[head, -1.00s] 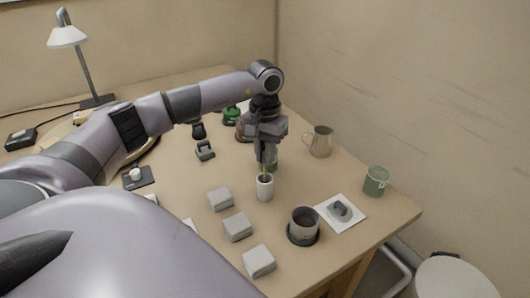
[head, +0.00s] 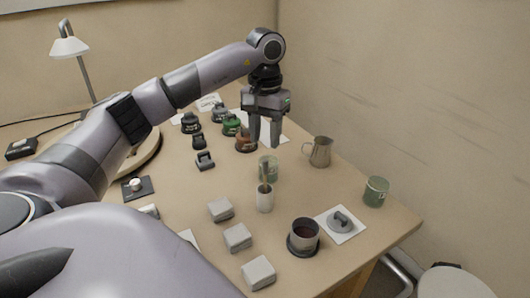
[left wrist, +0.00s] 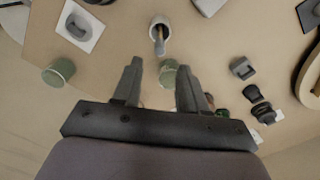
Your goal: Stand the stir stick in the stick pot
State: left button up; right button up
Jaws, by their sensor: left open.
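The white stick pot (head: 265,200) stands upright on the bench, in front of a green cup. The thin tan stir stick (head: 265,179) stands in it, its upper end above the rim. In the left wrist view the pot (left wrist: 153,22) is at the top middle, with the stick (left wrist: 159,44) leaning out of its mouth. My left gripper (head: 265,144) is open and empty, above and behind the pot, clear of the stick. Its two fingers (left wrist: 158,78) show apart in the left wrist view. My right gripper is not in view.
A green cup (head: 268,169) stands just behind the pot. A dark drink cup (head: 304,236), a metal jug (head: 320,152) and a green tin (head: 376,191) stand to the right. Several grey blocks (head: 238,237) lie in front. Dark stamp-like items (head: 191,123) stand at the back left.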

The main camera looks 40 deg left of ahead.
pick_arm(q)
jog(key=shift+r, duration=1.75)
